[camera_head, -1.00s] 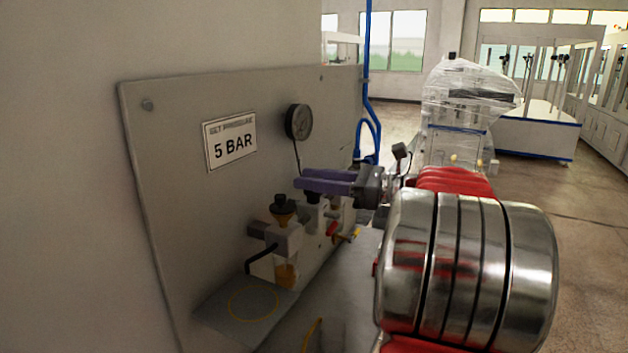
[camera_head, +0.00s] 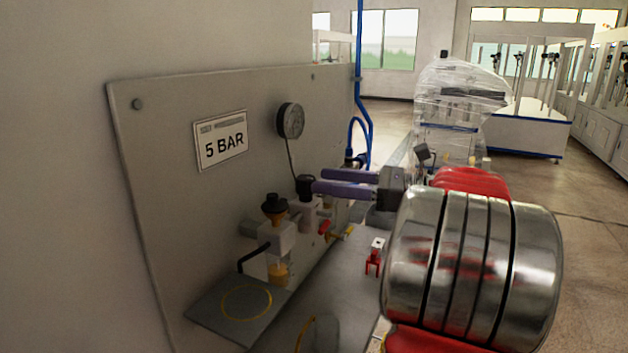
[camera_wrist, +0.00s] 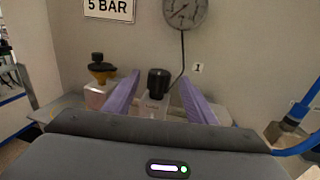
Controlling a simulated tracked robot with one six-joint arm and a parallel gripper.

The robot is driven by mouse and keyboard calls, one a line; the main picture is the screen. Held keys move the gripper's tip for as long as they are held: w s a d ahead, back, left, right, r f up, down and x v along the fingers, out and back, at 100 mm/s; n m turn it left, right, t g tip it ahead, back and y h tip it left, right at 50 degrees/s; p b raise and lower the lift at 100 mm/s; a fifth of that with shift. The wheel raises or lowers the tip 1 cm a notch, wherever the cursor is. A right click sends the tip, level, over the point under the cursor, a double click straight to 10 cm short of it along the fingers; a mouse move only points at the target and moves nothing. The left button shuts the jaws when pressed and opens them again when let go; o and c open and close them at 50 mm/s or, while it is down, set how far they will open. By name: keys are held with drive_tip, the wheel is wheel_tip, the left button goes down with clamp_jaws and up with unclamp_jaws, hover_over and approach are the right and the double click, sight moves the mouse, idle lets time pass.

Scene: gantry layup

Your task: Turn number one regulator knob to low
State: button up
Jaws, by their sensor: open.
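The number one regulator has a black knob (camera_wrist: 158,82) on a pale body (camera_wrist: 153,106); a "1" label (camera_wrist: 197,68) is on the panel beside it in the wrist view. The knob also shows in the head view (camera_head: 305,184). My gripper (camera_head: 318,182) is open with purple fingers, level with the knob and just to its right in the head view. In the wrist view my gripper (camera_wrist: 160,85) has one finger on each side of the knob, with gaps visible. I cannot tell whether the knob stands between the fingertips or beyond them. The knob's setting is not readable.
A grey panel (camera_head: 190,240) carries a "5 BAR" sign (camera_head: 221,140) and a round gauge (camera_head: 290,120). A second unit with a yellow-and-black top (camera_head: 274,207) stands left of the regulator. A red-handled valve (camera_head: 324,227) is below. A blue hose (camera_head: 362,100) runs up the panel's far edge.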

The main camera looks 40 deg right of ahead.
drive_tip(key=v, duration=0.8)
drive_tip(key=shift+s, duration=0.1)
idle(0.4)
